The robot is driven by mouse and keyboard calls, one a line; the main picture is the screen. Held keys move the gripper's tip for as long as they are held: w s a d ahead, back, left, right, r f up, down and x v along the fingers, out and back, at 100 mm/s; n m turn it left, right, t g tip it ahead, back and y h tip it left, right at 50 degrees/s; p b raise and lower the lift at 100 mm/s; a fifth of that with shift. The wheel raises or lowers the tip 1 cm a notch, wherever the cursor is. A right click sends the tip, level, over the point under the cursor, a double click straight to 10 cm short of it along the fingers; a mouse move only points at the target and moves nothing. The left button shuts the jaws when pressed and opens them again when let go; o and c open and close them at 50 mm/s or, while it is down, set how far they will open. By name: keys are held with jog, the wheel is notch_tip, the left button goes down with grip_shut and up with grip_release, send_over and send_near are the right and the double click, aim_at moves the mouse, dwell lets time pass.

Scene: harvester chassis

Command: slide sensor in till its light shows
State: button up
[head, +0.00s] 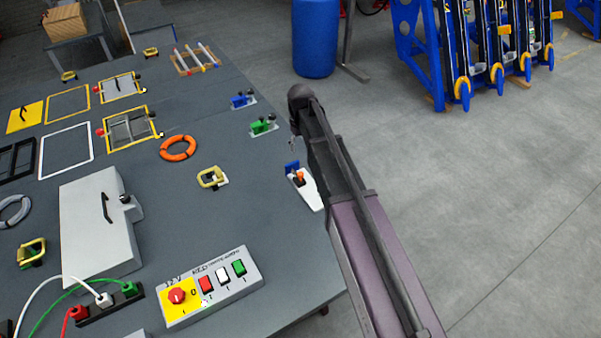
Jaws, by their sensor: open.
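No part is labelled as the sensor. A small white holder (309,194) with an orange piece (299,177) and a blue block (292,166) lies at the table's right edge, beside my arm. A blue part (240,101) and a green part (262,126) sit on small light plates further left; I cannot tell which is the sensor. No lit indicator can be made out. My gripper (293,142) shows only as a small grey sliver beside my dark arm, above the white holder. It is open, mostly hidden by the arm, and nothing is visible in it.
The grey table (235,205) holds a switch box (212,287), a light grey hinged box (98,222), an orange ring (178,148), a yellow clamp (212,177) and several frames. Blue racks (420,45) and a blue barrel (314,38) stand behind. The floor at right is clear.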

aim_at(300, 173)
jog(key=shift+f, duration=0.15)
notch_tip(300, 173, down, 13)
jog(key=b, duration=1.3)
jog(key=shift+f, duration=0.2)
grip_shut()
